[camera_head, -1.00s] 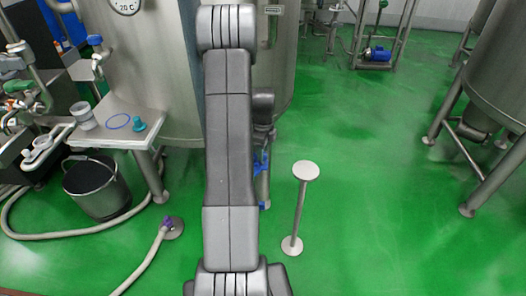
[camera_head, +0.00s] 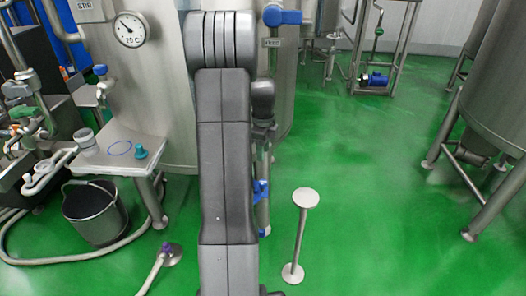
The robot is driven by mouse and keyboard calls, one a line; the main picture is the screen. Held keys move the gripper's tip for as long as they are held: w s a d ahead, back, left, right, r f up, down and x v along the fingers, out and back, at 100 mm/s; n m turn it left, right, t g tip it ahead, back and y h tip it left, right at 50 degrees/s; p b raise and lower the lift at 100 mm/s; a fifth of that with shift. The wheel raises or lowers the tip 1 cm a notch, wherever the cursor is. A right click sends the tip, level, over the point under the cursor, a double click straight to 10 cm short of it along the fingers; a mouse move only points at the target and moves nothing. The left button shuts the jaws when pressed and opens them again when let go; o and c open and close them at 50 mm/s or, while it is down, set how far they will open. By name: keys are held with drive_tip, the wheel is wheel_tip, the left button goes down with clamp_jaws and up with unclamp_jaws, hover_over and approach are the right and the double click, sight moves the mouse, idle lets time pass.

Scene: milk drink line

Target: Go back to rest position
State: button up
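My arm's dark grey links stand upright in the middle of the head view. My gripper is not visible in this view, so its state does not show. The arm covers part of the steel tank behind it.
A steel side table (camera_head: 118,160) at left bears a small metal cup (camera_head: 85,139) and a teal stopper (camera_head: 141,152). A thin post (camera_head: 300,235) stands right of my arm. Green floor (camera_head: 370,190) is open at right.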

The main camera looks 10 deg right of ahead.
sight(263, 181)
wheel_tip(263, 181, down, 14)
drive_tip(key=shift+b, duration=0.6)
